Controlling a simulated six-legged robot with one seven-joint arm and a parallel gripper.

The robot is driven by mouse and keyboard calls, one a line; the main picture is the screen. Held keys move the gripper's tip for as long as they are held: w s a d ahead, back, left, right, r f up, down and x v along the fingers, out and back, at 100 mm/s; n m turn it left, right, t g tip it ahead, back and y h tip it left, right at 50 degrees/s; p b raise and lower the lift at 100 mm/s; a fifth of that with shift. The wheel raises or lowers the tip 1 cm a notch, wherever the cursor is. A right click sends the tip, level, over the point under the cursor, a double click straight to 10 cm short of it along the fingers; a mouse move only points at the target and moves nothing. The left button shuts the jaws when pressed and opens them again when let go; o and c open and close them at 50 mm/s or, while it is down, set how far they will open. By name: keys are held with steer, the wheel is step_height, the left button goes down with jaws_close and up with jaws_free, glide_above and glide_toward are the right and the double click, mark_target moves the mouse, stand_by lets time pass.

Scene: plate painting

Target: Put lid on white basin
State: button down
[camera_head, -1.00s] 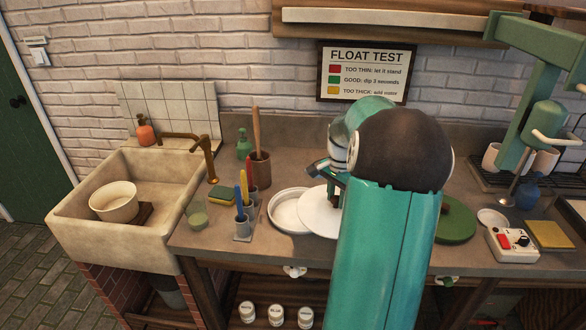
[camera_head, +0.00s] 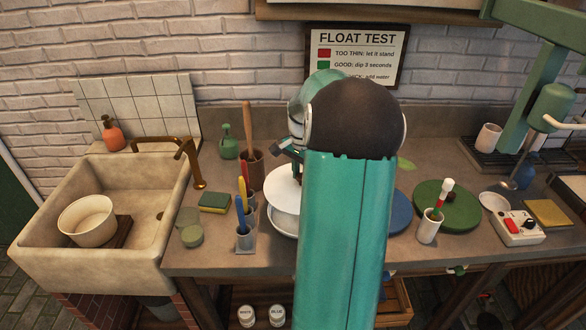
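The white basin (camera_head: 284,222) stands on the counter left of my arm, its right part hidden. The round white lid (camera_head: 281,186) overlaps the basin's far side in the view and covers most of its opening. I cannot tell whether the lid touches the rim. My gripper (camera_head: 293,151) is just above the lid, partly hidden by my arm. It appears shut on the lid's handle, though the grip itself is small and hard to see.
A holder with colored tools (camera_head: 245,235) and a brown pot (camera_head: 251,170) stand left of the basin. A blue disc (camera_head: 401,211), a green lid (camera_head: 457,211) and a white cup with a marker (camera_head: 429,228) are on the right. The sink (camera_head: 60,190) is far left.

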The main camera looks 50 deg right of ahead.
steer(key=shift+s+d+r, duration=0.1)
steer(key=shift+s+r, duration=0.05)
steer(key=shift+s, duration=0.15)
steer(key=shift+w+f, duration=0.35)
steer(key=shift+w, duration=0.05)
steer(key=shift+f, duration=0.2)
steer(key=shift+s+f, duration=0.2)
steer(key=shift+f, duration=0.95)
steer(key=shift+s+f, duration=0.3)
steer(key=shift+f, duration=0.4)
steer(key=shift+w+f, duration=0.2)
steer(key=shift+f, duration=1.65)
steer(key=shift+f, duration=0.15)
